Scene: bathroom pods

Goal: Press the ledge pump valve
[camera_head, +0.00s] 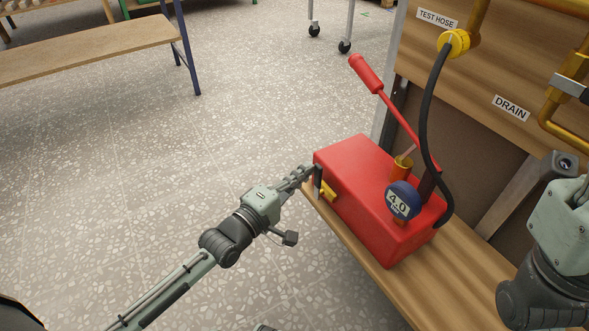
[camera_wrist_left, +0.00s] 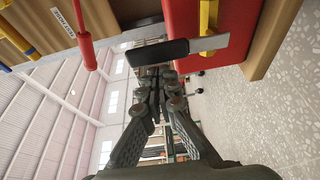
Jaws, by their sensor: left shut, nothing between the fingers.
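The red pump box (camera_head: 355,185) sits on the wooden ledge (camera_head: 350,246). Its yellow valve (camera_head: 328,191) is on the side facing my left arm. In the left wrist view the valve (camera_wrist_left: 209,18) has a flat metal lever with a black grip (camera_wrist_left: 158,53) reaching across in front of my fingers. My left gripper (camera_head: 309,172) is shut and empty, with its tips close beside the valve lever. In the left wrist view its fingers (camera_wrist_left: 160,74) come together just below the black grip; I cannot tell whether they touch it.
The pump carries a red-handled lever (camera_head: 368,75), a blue gauge (camera_head: 403,200) reading 4.0 and a black hose (camera_head: 426,110) to a yellow fitting (camera_head: 453,43). A panel with a DRAIN label (camera_head: 511,109) stands behind. My right arm is at lower right. Open floor lies left; a bench (camera_head: 80,48) stands beyond.

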